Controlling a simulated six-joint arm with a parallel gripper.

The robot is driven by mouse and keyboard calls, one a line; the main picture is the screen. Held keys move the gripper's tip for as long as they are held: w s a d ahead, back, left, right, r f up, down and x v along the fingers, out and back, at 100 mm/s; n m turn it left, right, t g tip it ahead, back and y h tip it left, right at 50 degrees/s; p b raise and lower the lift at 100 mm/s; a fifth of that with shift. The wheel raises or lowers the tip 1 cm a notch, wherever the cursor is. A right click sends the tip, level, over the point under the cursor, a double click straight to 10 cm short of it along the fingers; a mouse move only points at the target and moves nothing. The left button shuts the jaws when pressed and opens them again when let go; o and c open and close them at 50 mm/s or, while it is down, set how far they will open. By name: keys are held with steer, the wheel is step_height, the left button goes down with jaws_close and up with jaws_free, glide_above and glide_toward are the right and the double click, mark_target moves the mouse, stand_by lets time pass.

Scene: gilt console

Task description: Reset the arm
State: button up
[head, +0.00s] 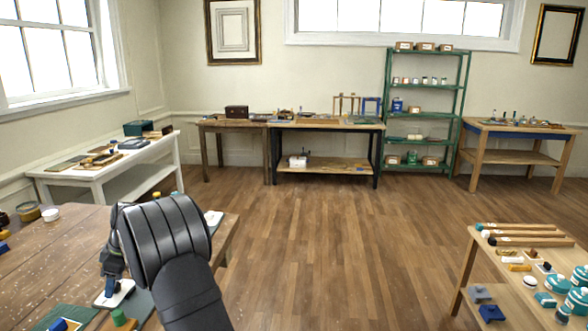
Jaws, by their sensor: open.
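My gripper (112,284) is at the lower left in the head view, pointing down over the near wooden table (50,262). It is open, and I see nothing held in it. A small white piece (120,294) lies just below its fingertips; I cannot tell whether they touch it. My dark arm stands in front of the table's right part and hides some of it.
A second table (462,272) with bottles and tools is at right. The wooden floor (330,240) between is clear.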

steer(key=shift+n+g, duration=0.3)
steer(key=shift+n, duration=0.5)
steer(key=shift+o, duration=0.5)
